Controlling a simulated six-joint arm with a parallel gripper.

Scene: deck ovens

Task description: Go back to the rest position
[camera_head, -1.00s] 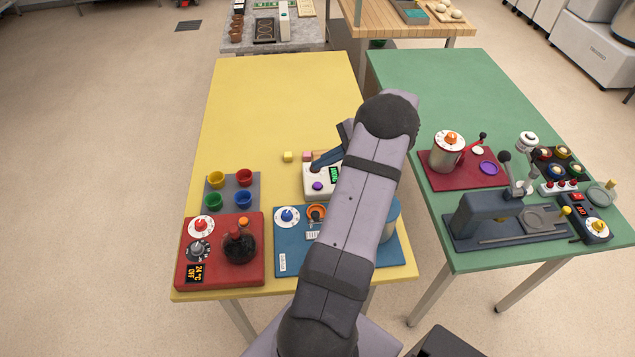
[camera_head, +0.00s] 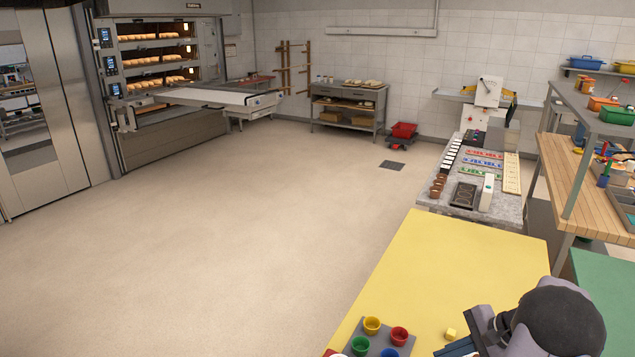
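My gripper (camera_head: 478,332) is at the bottom right of the head view, over the near part of the yellow table (camera_head: 455,260). Only a dark blue-grey part of it shows, beside the dark rounded joint of my arm. Its fingertips are not clearly visible, so I cannot tell whether it is open or holds anything. A pale device at the bottom edge is mostly cut off.
Coloured cups stand on a grey mat (camera_head: 380,341) left of my gripper. A green table (camera_head: 600,285) is at the right. A grey bench (camera_head: 475,205) with trays and moulds stands beyond the yellow table. Deck ovens (camera_head: 160,75) stand at the back left. The floor between is clear.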

